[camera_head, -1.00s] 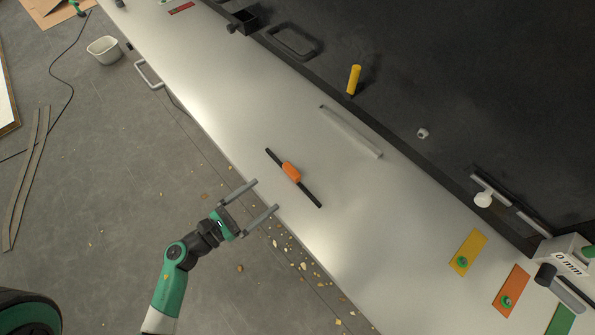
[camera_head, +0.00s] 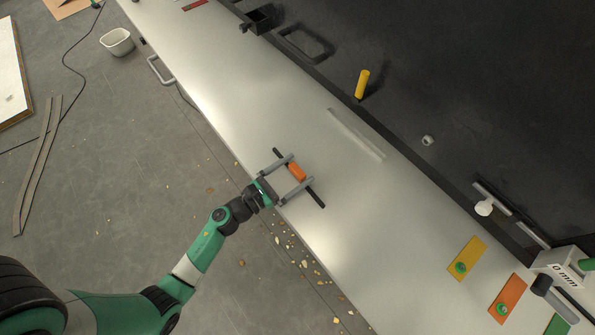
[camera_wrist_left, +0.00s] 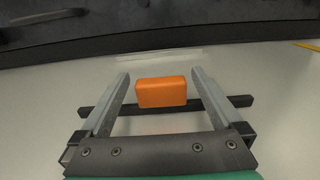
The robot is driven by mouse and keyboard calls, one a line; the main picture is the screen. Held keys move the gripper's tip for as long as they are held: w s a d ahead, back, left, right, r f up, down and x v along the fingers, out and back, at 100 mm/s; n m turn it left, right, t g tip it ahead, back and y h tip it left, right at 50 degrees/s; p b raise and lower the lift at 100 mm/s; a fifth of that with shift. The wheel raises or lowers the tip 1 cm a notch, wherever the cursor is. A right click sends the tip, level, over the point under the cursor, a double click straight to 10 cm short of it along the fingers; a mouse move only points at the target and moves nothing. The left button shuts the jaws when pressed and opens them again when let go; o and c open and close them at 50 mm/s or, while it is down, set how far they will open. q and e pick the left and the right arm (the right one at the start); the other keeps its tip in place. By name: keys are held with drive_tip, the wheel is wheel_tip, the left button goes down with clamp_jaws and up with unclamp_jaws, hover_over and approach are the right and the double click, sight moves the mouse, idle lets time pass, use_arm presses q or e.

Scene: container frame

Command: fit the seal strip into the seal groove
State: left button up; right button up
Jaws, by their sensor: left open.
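The seal strip (camera_head: 314,194) is a thin black bar with an orange block (camera_head: 297,172) at its middle, lying on the pale panel. My left gripper (camera_head: 302,168) is open, with its two grey fingers on either side of the orange block and over the strip. In the left wrist view the orange block (camera_wrist_left: 161,92) stands between the fingers, with a gap on both sides. The black bar (camera_wrist_left: 236,105) runs across behind the fingers there. A pale, narrow channel (camera_head: 357,134), perhaps the seal groove, lies beyond the strip. My right gripper is not in view.
A yellow post (camera_head: 362,84) and a small white piece (camera_head: 428,140) are on the dark area beyond the panel (camera_head: 220,85). Yellow (camera_head: 467,259) and orange plates (camera_head: 508,298) lie at lower right, near a gauge marked 0 mm (camera_head: 563,267). Panel around the strip is clear.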

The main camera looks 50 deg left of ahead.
use_arm(q)
drive_tip(key=shift+w, duration=0.45)
drive_tip(key=c, duration=1.3)
drive_tip(key=shift+c, duration=0.2)
